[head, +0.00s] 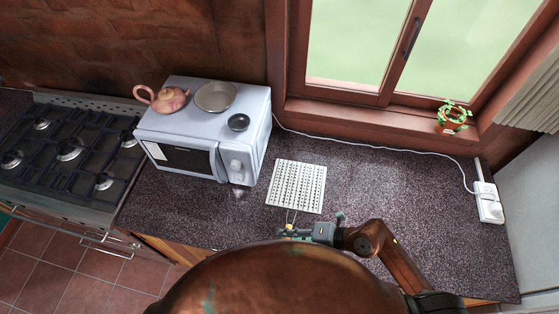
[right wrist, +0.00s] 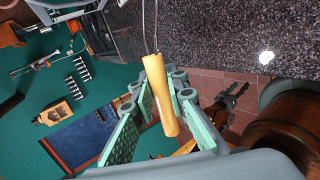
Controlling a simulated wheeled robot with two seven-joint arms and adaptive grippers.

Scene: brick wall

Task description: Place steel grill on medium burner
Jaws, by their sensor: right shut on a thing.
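The stove (head: 70,150) at the far left has several burners under dark grates; I cannot tell which is medium. My left gripper is not in the head view; a dark jointed shape in the right wrist view may be it.
A white microwave (head: 187,139) stands between the grill and the stove, with a clay teapot (head: 168,99), a pan (head: 215,97) and a small dark bowl (head: 238,122) on top. A white cable runs along the back to a power strip (head: 488,203). The counter's right side is clear.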

